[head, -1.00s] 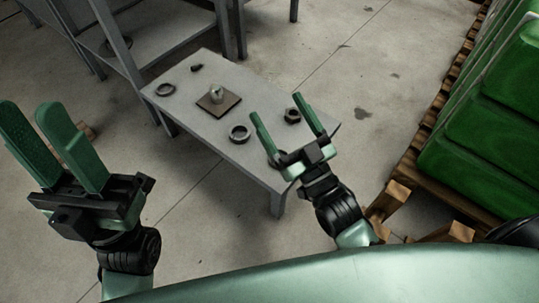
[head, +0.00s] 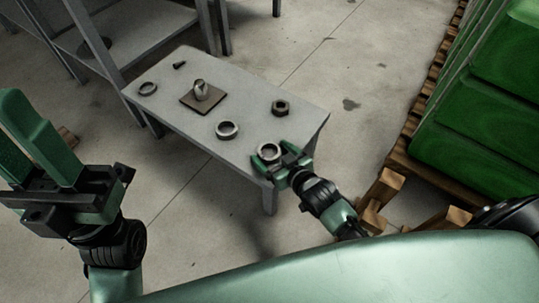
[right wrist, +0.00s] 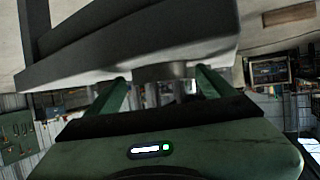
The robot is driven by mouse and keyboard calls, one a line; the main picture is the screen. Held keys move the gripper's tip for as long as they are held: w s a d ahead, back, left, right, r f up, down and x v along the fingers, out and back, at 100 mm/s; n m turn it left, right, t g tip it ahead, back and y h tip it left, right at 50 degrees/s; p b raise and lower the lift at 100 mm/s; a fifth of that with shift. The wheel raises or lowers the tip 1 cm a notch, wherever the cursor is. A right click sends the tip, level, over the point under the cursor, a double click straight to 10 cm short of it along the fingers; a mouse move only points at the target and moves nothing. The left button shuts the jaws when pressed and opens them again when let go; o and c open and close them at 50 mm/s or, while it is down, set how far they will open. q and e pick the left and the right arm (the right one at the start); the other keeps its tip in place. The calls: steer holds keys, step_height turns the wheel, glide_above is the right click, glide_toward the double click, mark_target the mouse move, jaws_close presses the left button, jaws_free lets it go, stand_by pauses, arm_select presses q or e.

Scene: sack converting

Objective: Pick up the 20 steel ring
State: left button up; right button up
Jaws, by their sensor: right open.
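Three steel rings lie on the grey table: a ring (head: 269,152) near its front corner, another ring (head: 227,130) to its left, and a third ring (head: 148,89) at the far left. I cannot read any size on them. My right gripper (head: 283,155) is open at the table's front edge, by the front-corner ring. In the right wrist view this ring (right wrist: 160,72) shows between the two spread fingers, against the table surface; contact is unclear. My left gripper (head: 12,125) is open and empty at the left, away from the table, partly cut off.
The table (head: 180,125) also bears a dark nut (head: 280,107), a square plate (head: 188,102) with a metal piece on it, and a small dark part (head: 179,65). A grey shelf (head: 130,40) stands behind. Green sacks (head: 480,120) on a wooden pallet stand at the right.

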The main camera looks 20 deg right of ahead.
steer(key=shift+w, duration=0.15)
steer(key=shift+r, duration=0.1)
steer(key=c, duration=1.8)
steer(key=shift+r, duration=0.1)
